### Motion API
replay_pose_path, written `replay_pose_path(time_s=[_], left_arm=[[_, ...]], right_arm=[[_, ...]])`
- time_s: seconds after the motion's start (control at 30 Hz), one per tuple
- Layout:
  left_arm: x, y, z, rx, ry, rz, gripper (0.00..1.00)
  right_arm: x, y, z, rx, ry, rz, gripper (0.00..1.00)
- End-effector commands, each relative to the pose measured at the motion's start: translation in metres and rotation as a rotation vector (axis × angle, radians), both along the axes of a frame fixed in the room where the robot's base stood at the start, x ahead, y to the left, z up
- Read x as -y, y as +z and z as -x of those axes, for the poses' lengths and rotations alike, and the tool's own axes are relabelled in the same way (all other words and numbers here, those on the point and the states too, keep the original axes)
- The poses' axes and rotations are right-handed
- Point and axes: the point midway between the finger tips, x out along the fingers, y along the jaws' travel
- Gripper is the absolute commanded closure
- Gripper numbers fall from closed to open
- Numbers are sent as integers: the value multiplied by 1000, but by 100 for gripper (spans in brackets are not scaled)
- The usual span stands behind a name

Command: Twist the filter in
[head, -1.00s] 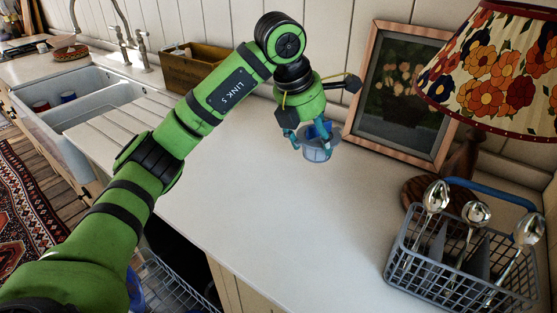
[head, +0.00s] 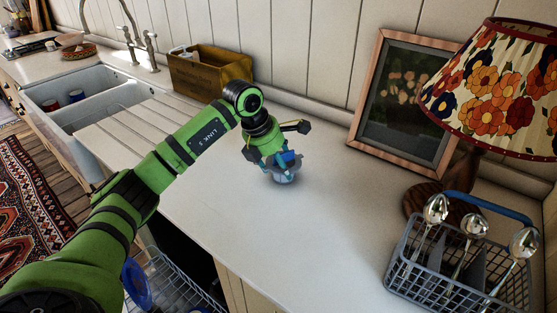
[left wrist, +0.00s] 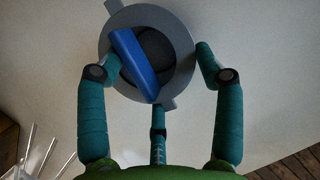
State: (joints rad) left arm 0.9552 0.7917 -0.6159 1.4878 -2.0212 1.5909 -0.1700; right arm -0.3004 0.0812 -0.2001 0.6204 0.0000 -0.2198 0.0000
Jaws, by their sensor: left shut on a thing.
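The filter is a round grey piece with a dark centre and a raised blue bar across its top. It hangs in my left gripper (head: 281,167) above the white counter, or just at its surface; I cannot tell which. In the left wrist view the filter (left wrist: 175,25) is at the top, its blue bar (left wrist: 133,65) slanting over the dark middle. The teal fingers of my left gripper (left wrist: 160,75) are closed in around its rim. Its underside is hidden. My right gripper is out of view.
A grey wire basket with several spoons (head: 400,265) stands at lower right, near a floral lamp (head: 500,90) and a framed picture (head: 405,100). A pulled-out grey rack (head: 180,285) with a blue plate (head: 137,285) is below the counter edge. The counter (head: 300,235) is otherwise clear here.

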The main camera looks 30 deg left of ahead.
Motion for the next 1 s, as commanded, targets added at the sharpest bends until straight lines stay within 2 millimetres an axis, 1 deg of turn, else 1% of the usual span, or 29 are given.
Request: replay_pose_path(time_s=[0.2,0.3,0.33,0.37,0.4,0.77,0.8,0.87,1.0], left_arm=[[0,0,0,2,0,0,89],[0,-3,0,2,0,0,89],[0,-3,0,1,0,1,29],[0,-3,0,2,0,0,17],[0,-2,0,1,0,1,9],[0,-1,0,2,0,1,9],[1,2,0,2,0,1,9],[-1,5,1,5,0,0,9],[-6,26,8,7,2,-1,9]], right_arm=[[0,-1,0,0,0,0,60],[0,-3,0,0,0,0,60],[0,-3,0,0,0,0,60],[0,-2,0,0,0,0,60],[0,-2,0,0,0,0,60],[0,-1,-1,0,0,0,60],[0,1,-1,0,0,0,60],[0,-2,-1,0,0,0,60],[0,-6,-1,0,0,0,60]])
